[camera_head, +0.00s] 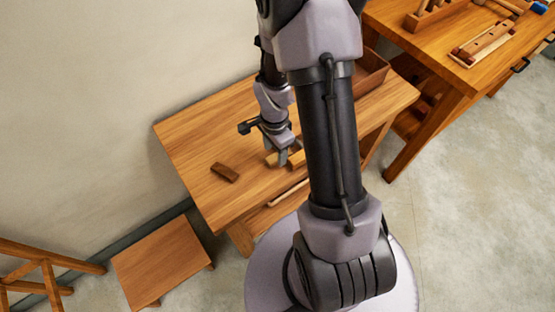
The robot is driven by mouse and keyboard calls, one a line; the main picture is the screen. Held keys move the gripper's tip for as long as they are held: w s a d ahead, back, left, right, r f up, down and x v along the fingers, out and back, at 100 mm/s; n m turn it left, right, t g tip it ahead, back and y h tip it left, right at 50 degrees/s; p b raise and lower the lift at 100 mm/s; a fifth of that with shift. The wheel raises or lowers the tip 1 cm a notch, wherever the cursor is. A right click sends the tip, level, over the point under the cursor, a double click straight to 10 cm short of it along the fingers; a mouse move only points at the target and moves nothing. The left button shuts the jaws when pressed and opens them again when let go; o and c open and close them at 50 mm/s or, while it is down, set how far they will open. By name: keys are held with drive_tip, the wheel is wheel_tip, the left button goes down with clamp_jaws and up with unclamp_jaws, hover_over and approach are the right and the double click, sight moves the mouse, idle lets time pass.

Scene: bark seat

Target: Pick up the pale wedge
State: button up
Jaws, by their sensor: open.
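The pale wedge (271,160) lies on the wooden table (196,128), right at my gripper's fingers. Only a small part of it shows, because the fingers and my arm cover the rest. My gripper (283,158) points down at the table with its jaws open, at or very near the pale piece. I cannot tell whether the fingers touch it or stand around it.
A dark brown block (224,172) lies on the table left of my gripper. A wooden box (371,75) stands at the table's back right, partly behind my arm. A workbench (400,42) with tools is at the upper right. A low stool (162,262) stands at lower left.

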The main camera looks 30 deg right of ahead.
wheel_tip(320, 180, down, 3)
drive_tip(key=shift+r+b, duration=0.1)
drive_tip(key=shift+b, duration=0.2)
drive_tip(key=shift+r, duration=0.15)
drive_tip(key=shift+c, duration=0.6)
drive_tip(key=shift+a, duration=0.1)
clamp_jaws()
